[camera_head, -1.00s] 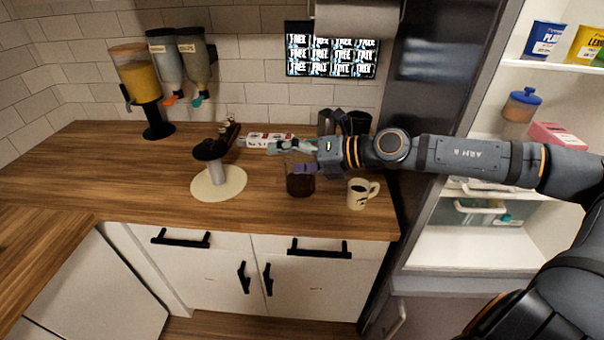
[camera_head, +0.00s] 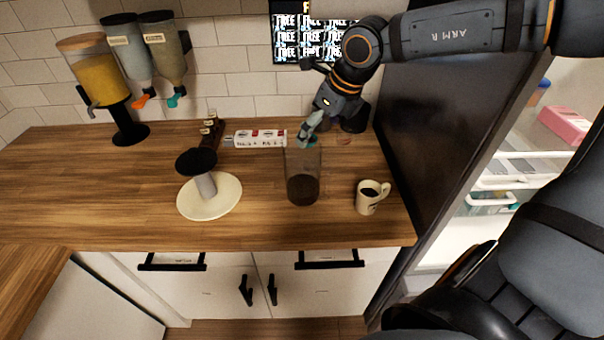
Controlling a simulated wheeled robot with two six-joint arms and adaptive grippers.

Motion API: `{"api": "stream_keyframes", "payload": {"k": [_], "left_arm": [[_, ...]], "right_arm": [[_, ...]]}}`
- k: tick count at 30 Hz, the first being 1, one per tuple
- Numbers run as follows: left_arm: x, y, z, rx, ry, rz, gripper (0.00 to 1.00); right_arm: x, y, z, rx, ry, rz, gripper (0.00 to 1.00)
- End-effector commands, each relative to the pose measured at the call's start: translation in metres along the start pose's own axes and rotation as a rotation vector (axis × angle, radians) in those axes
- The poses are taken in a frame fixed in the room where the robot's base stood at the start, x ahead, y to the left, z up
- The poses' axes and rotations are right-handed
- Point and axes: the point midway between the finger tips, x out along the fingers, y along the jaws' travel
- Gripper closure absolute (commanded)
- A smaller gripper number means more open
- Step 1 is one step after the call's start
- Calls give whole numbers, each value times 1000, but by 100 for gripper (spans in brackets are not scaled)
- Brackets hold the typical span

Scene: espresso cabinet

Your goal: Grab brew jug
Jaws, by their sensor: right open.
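The brew jug (camera_head: 302,188) is a clear vessel with dark liquid in its lower part. It stands upright on the wooden counter (camera_head: 120,195), left of a cream mug (camera_head: 369,198). My right gripper (camera_head: 308,138) is behind and above the jug, pointing down and to the left. It is open, and its fingertips show near the jug's far rim. I cannot tell whether they touch the jug. My left gripper is not in view.
A dark-topped press stands on a round cream plate (camera_head: 222,205) left of the jug. A red and white box (camera_head: 260,138) and a dark rack (camera_head: 211,130) lie behind. Dispensers (camera_head: 102,80) stand at the back left. A dark cabinet side (camera_head: 440,130) bounds the right.

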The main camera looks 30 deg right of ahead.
Motion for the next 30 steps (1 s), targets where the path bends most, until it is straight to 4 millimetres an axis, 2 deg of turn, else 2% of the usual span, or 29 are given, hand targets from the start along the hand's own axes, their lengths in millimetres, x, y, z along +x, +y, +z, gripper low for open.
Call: {"api": "stream_keyframes", "payload": {"k": [1,3,5,8,12,15,18,23,26,30], "left_arm": [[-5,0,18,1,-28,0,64],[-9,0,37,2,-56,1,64],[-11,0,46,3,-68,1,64],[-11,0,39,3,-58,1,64],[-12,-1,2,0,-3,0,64],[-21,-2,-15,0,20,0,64],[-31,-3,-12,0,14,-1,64],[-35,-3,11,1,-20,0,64],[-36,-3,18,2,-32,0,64],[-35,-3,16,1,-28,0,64]], "right_arm": [[9,0,-1,0,8,2,0],[20,0,0,-1,7,1,0],[28,0,0,-1,5,1,0],[36,0,0,-1,2,2,0],[38,0,1,-1,1,2,0],[48,-1,1,-1,7,2,0],[62,-1,3,-1,7,2,0],[84,-1,3,-1,4,3,0],[88,-1,3,-1,0,4,0],[89,-1,3,-1,-1,4,0]]}}
